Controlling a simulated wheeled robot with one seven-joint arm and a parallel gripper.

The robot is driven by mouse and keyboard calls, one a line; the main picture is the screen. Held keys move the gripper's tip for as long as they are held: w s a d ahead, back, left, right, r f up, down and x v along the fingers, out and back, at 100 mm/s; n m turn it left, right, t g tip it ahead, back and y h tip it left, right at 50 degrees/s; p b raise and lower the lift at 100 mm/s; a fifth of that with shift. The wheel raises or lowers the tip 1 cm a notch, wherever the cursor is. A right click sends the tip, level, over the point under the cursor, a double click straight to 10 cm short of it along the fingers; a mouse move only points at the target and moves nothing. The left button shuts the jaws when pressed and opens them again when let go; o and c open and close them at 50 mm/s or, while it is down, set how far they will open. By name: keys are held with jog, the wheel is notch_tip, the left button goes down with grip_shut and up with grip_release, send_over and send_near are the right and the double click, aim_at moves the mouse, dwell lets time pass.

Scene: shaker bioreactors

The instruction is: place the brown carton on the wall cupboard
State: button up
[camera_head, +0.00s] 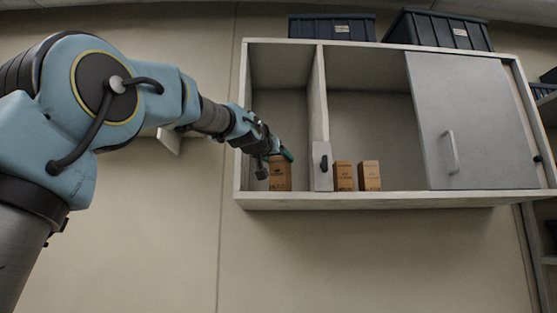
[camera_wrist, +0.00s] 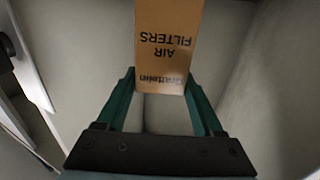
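The brown carton (camera_head: 281,174) is in the left compartment of the wall cupboard (camera_head: 372,201). It is upright, its lower end at or very near the compartment floor; I cannot tell whether it touches. My gripper (camera_head: 276,157) reaches in at its upper end. In the wrist view the carton (camera_wrist: 165,45) shows its label upside down, "AIR FILTERS". The green fingers of my gripper (camera_wrist: 161,78) lie close along both sides of the carton's end, with no clear gap. The carton's far end is out of the wrist view.
Two similar cartons (camera_head: 343,176) (camera_head: 369,176) stand in the middle compartment, beyond a divider (camera_head: 320,110). A grey sliding door (camera_head: 470,120) covers the right side. Dark bins (camera_head: 332,27) (camera_head: 440,30) sit on top. Free shelf room is right of the two cartons.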

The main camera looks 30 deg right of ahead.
jog(key=o, duration=0.3)
jog(key=shift+o, duration=0.2)
jog(key=shift+r, duration=0.2)
jog(key=b+v, duration=0.7)
jog(key=v, duration=0.5)
